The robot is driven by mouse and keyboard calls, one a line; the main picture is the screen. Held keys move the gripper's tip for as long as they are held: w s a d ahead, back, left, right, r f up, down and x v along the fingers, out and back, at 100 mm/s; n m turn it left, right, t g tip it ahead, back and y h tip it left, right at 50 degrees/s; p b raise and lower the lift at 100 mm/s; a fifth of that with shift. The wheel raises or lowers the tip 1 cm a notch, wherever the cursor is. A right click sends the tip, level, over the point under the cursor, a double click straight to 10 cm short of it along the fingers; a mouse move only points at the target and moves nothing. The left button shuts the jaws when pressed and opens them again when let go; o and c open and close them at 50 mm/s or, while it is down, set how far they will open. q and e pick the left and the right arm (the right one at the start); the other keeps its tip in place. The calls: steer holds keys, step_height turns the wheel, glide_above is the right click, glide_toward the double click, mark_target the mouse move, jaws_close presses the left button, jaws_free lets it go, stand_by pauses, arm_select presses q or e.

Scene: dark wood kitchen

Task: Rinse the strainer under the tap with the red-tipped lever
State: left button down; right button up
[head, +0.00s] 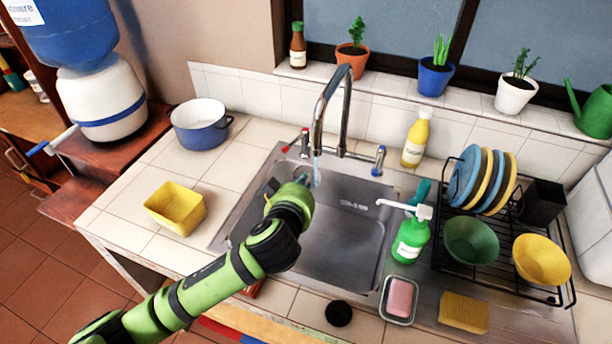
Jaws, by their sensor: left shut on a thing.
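My left gripper (304,180) reaches over the sink (340,235), close under the chrome tap (325,95). It is shut on what looks like the strainer, mostly hidden behind my wrist; a dark grey rounded part (270,187) shows to the left of the wrist. The red-tipped lever (289,147) is at the left of the tap's base, and a blue-tipped lever (380,159) is at the right. A thin bluish stream (317,172) shows below the spout, beside the gripper. My right gripper is not in view.
A yellow tub (175,207) and blue pot (201,122) stand left of the sink. At its right are a green soap dispenser (411,240), pink soap in a dish (400,298) and a dish rack (500,235). A black disc (338,313) lies in front. The left counter has free room.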

arm_select(q)
steer(key=shift+a, duration=0.1)
steer(key=s+a+p, duration=0.2)
steer(key=s+a, duration=0.3)
steer(key=a, duration=0.1)
steer(key=shift+s, duration=0.15)
stand_by(0.6)
steer(key=shift+d, duration=0.1)
stand_by(1.0)
steer(key=s+a+r+p, duration=0.3)
steer(key=r+p, duration=0.1)
steer(key=shift+s+a+p, duration=0.2)
steer(key=shift+a+p, duration=0.1)
steer(key=shift+a, duration=0.1)
stand_by(0.5)
